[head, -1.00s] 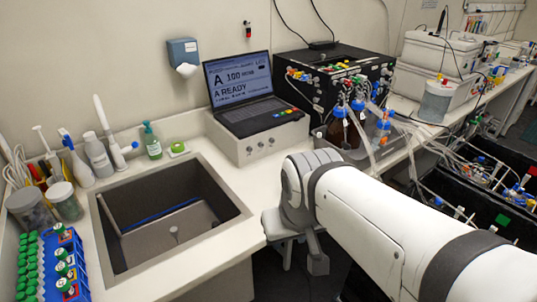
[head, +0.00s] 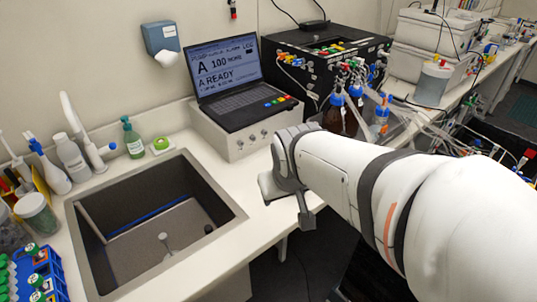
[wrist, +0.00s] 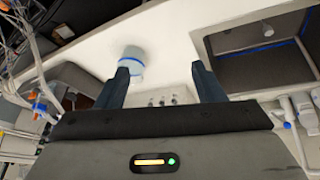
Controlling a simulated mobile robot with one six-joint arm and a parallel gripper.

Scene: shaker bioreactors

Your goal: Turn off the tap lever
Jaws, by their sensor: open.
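The tap (head: 82,132) is white with a tall thin spout, at the back left of the sink (head: 225,226) in the head view. A short white arm sticks out to the right of its body, probably the lever (head: 106,149). My gripper (head: 288,208) is by the counter's front edge, right of the sink and well apart from the tap. In the wrist view my gripper (wrist: 164,88) shows two dark fingers spread apart with nothing held between them. The sink also shows in the wrist view (wrist: 232,78), at upper right. I cannot clearly tell the lever there.
A green soap bottle (head: 132,138) and white bottle (head: 73,158) flank the tap. A laptop (head: 232,88) stands on a white box behind my gripper. A blue tube rack (head: 50,275) sits front left. A pale blue-banded cylinder (wrist: 131,58) is near a finger.

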